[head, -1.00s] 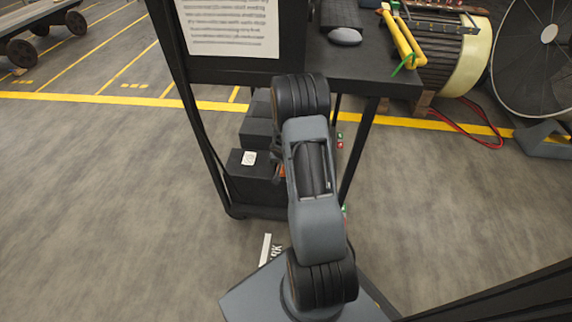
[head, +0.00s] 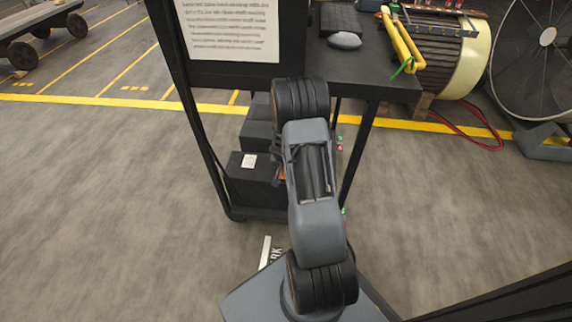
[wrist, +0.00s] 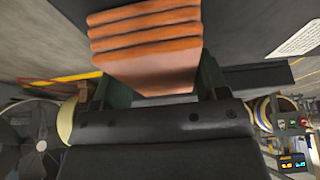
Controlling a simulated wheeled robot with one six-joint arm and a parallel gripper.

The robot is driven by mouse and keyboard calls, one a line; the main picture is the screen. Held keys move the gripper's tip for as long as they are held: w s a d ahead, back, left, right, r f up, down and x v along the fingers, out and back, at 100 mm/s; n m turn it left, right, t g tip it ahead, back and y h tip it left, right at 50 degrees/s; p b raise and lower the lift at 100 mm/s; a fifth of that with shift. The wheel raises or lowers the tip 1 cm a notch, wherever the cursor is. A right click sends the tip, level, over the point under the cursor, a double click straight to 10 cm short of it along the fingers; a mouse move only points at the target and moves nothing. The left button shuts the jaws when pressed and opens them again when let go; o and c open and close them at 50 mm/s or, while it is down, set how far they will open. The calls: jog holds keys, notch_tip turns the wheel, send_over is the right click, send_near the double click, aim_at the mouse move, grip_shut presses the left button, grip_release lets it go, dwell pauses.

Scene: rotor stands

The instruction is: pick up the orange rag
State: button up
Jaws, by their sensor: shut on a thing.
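The orange rag (wrist: 147,50) fills the upper middle of the wrist view, with ridged folds across its top. My gripper (wrist: 165,97) is shut on its near end. The lower part of the rag lies between the dark green sides of the gripper. In the head view only a small orange patch (head: 283,174) shows beside my arm, low by the black stand. My arm hides most of the gripper and the rag there. I cannot tell whether the rag touches a surface beneath it.
Black boxes (head: 247,180) sit on the lower shelf of the black stand, close to my arm. The stand's top (head: 375,75) overhangs them and holds a grey mouse (head: 344,41). A large drum (head: 455,60) is at the right. Open floor (head: 110,210) lies left.

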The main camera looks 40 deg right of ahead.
notch_tip(320, 180, up, 3)
jog(key=shift+f+p, duration=0.1)
jog(key=shift+p, duration=0.75)
jog(key=s+r, duration=0.1)
jog(key=r, duration=0.1)
jog(key=s+r+p, duration=0.1)
jog(key=s, duration=0.1)
jog(key=s+r, duration=0.1)
jog(key=r, duration=0.1)
jog(key=shift+s+a+r+p, duration=0.25)
jog(key=shift+r+p, duration=0.1)
jog(key=s+a+r, duration=0.1)
jog(key=s+r, duration=0.3)
jog(key=s, duration=0.5)
jog(key=shift+s+a+p, duration=0.2)
jog(key=shift+p, duration=0.1)
